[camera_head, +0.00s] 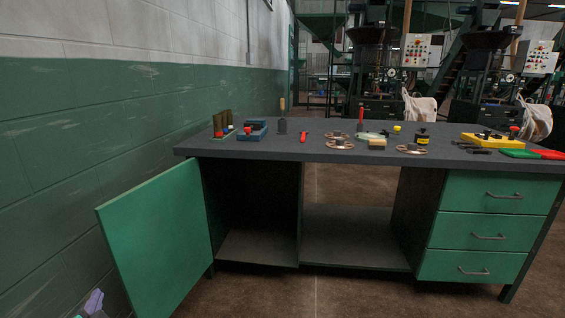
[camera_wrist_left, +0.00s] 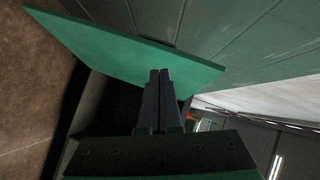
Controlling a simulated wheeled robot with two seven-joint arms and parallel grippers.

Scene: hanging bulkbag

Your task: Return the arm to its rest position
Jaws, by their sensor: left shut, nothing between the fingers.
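My left gripper (camera_wrist_left: 160,74) shows in the left wrist view with its two dark fingers together, shut and empty. Beyond the fingertips in that view is the open green cabinet door (camera_wrist_left: 130,52), with the dark cabinet interior beside it. I cannot tell the exact gap between fingertips and door. In the head view the same green door (camera_head: 158,238) stands swung open at the left end of the workbench. My right gripper is in neither view.
The workbench (camera_head: 235,149) carries several small tools and parts, and a yellow tray (camera_head: 492,141) at the right. Closed green drawers (camera_head: 490,235) are below it. A green and white wall (camera_head: 60,130) runs along the left. Open floor (camera_head: 330,290) lies in front.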

